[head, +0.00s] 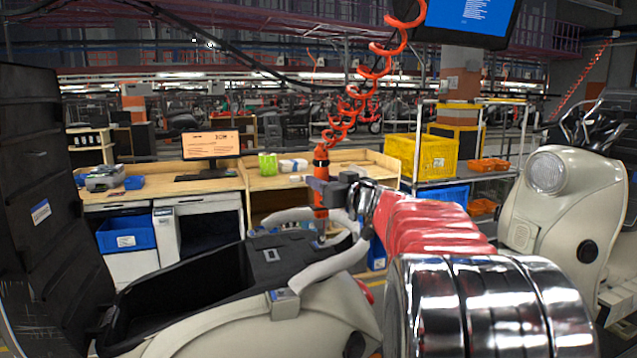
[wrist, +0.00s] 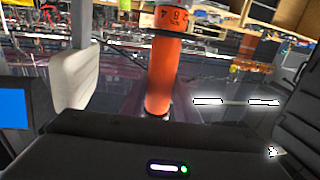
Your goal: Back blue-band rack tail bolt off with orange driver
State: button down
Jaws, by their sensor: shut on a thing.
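The orange driver (head: 321,208) hangs upright below a red-orange coiled hose. My gripper (head: 320,186) is shut around its upper body. In the wrist view the orange driver (wrist: 161,75) stands nearly upright, with a numbered collar at its top. Its lower end is over the tail of a cream scooter, close to the pale curved rail (head: 325,269) and black plate (head: 268,254). I cannot tell whether the tip touches anything. I make out no blue band and no bolt head; that spot is small and partly hidden by the rail and driver.
A workbench (head: 270,183) with a monitor (head: 210,145) stands behind the scooter. A yellow crate (head: 422,156) sits on a rack at right. Another cream scooter (head: 565,205) stands at far right. A dark panel (head: 42,170) rises at left. The coiled hose (head: 372,72) runs up from the driver.

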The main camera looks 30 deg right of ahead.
aim_at(325, 151)
jog(key=shift+f, duration=0.35)
dwell(0.6)
jog(key=shift+r, duration=1.65)
dwell(1.2)
jog(key=shift+r, duration=2.6)
